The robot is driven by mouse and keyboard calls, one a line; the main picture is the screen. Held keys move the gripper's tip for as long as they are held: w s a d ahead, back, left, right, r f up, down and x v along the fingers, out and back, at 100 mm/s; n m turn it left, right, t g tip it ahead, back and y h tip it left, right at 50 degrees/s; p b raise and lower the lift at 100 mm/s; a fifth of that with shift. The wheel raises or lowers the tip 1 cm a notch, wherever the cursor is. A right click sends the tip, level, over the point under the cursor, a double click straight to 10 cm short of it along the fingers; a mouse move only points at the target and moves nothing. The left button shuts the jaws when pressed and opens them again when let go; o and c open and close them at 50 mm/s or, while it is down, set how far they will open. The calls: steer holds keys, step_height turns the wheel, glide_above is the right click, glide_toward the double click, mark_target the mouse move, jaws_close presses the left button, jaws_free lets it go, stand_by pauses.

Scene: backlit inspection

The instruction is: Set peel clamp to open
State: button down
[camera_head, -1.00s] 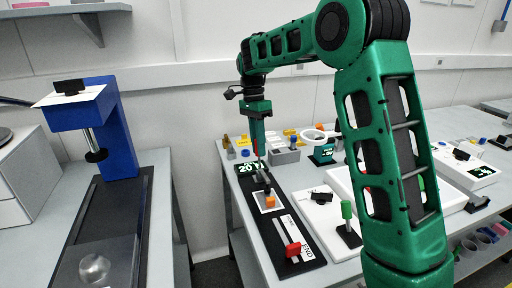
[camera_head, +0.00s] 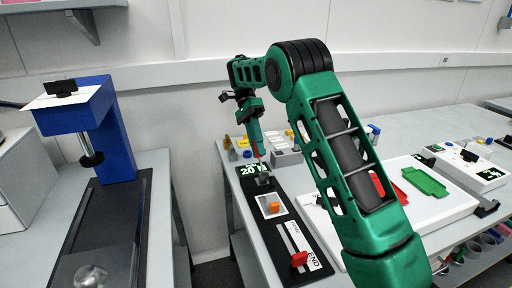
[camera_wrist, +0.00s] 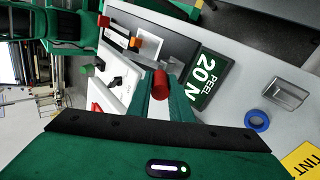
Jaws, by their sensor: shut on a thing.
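The peel tester is a long black base (camera_head: 262,225) on the bench, with a sign reading PEEL 20 N (camera_wrist: 207,80) at its far end. The grey peel clamp (camera_head: 263,180) sits beside that sign. A red cylindrical handle (camera_wrist: 160,83) shows at my fingertips in the wrist view. My gripper (camera_head: 259,151) points down above the clamp and is shut on this red handle. The fingers hide part of the handle, and its joint with the clamp is hard to make out. An orange block (camera_head: 273,207) lies on a pale square plate nearer the front.
A red slider knob (camera_head: 299,259) stands at the base's near end. A white tray with a green piece (camera_head: 425,182) lies to the right. A blue tape ring (camera_wrist: 257,120) and a grey block (camera_wrist: 286,93) sit near the sign. A blue press (camera_head: 105,130) stands left, across a gap.

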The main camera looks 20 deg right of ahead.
steer(key=shift+w+r, duration=0.1)
steer(key=shift+w, duration=0.05)
steer(key=c, duration=1.6)
jaws_free()
steer(key=shift+d, duration=0.15)
steer(key=c, duration=0.7)
steer(key=shift+w+d+r+t, duration=0.2)
steer(key=shift+d+t, duration=0.15)
steer(key=shift+d, duration=0.2)
steer(key=shift+w+d+r+t, duration=0.1)
steer(key=shift+w+d+t, duration=0.1)
steer(key=shift+d+t, duration=0.25)
jaws_close()
steer(key=s+a+r+m+t, duration=0.2)
steer(key=s+r+m+t, duration=0.1)
steer(key=s+r+t, duration=0.3)
steer(key=s+a+r+m+t, duration=0.25)
steer(key=s+r+t, duration=0.25)
steer(key=r, duration=0.4)
steer(key=shift+h, duration=0.4)
steer(key=shift+w+r+x, duration=0.15)
steer(key=shift+w+x, duration=0.15)
steer(key=shift+x, duration=2)
steer(key=shift+w+r+x, duration=0.1)
steer(key=shift+w+x, duration=0.25)
steer(key=shift+x, duration=1.95)
steer(key=shift+w+r+x, duration=0.15)
steer(key=shift+w+x, duration=0.15)
steer(key=shift+x, duration=2.05)
